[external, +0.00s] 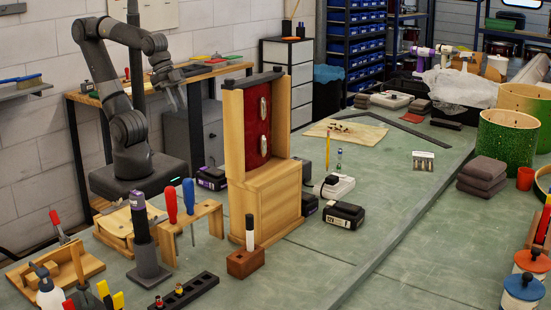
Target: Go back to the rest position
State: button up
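My gripper (178,102) hangs in the air at the end of my bent dark arm, at the upper left of the external view. It points down, to the left of the tall wooden cabinet (232,130) with a red lining and two metal pieces. It touches nothing that I can see, and no held object shows. The fingers are small and dark here, so I cannot tell whether they are open or shut.
A wooden holder (208,214) with red and blue screwdrivers stands left of the cabinet. A black-and-purple tool (142,217) stands upright nearby. A battery (343,215) lies right of the cabinet. Green drums (507,142) stand at far right. The bench's middle right is mostly clear.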

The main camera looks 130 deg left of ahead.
jog(key=shift+s+d+f+m, duration=0.2)
jog(key=shift+s+f, duration=0.1)
jog(key=shift+s, duration=0.2)
jog(key=shift+s+d+f+m, duration=0.1)
jog(key=shift+s+d+f, duration=0.15)
jog(key=shift+s, duration=0.2)
jog(key=shift+s+d+f+m, duration=0.1)
jog(key=shift+s+d+f, duration=0.15)
jog(key=shift+s, duration=0.25)
